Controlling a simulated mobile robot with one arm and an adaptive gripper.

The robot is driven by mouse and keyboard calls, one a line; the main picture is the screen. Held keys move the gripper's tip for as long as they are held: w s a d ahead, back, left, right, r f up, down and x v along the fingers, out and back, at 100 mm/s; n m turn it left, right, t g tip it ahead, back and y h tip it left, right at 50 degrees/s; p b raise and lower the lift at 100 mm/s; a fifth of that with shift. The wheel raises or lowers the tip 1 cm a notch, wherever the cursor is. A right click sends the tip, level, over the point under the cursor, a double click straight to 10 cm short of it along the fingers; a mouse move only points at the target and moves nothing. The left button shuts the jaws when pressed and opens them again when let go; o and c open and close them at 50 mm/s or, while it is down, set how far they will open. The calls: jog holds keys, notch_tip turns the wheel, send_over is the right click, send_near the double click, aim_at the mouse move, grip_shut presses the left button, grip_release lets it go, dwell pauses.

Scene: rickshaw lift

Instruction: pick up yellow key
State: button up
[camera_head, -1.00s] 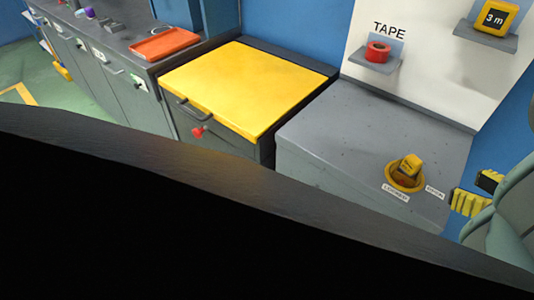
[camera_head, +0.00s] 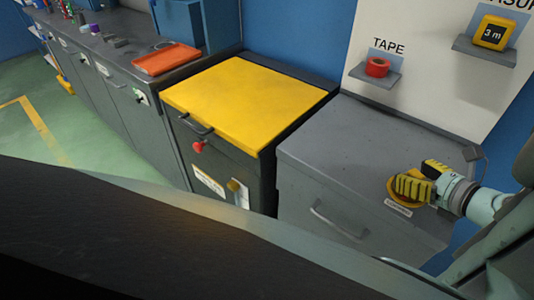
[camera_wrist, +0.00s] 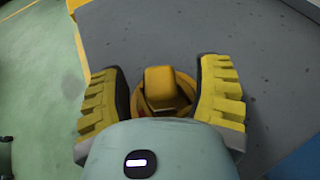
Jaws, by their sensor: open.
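A yellow block-shaped key (camera_wrist: 160,84) stands in a round yellow-orange dish (camera_wrist: 184,100) on a grey cabinet top. In the wrist view it lies between the two yellow ribbed fingers of my gripper (camera_wrist: 162,72). The gripper is open, with a gap visible on each side of the key. In the head view my gripper (camera_head: 424,180) is at the dish (camera_head: 393,201), and its fingers hide the key there. I cannot tell the exact height of the fingertips over the dish.
The grey cabinet top (camera_head: 345,140) is mostly clear. A shelf holds red tape (camera_head: 377,67); another holds a tape measure (camera_head: 493,33).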

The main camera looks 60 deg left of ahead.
jog(key=shift+x, duration=0.9)
jog(key=shift+c, duration=0.2)
grip_shut()
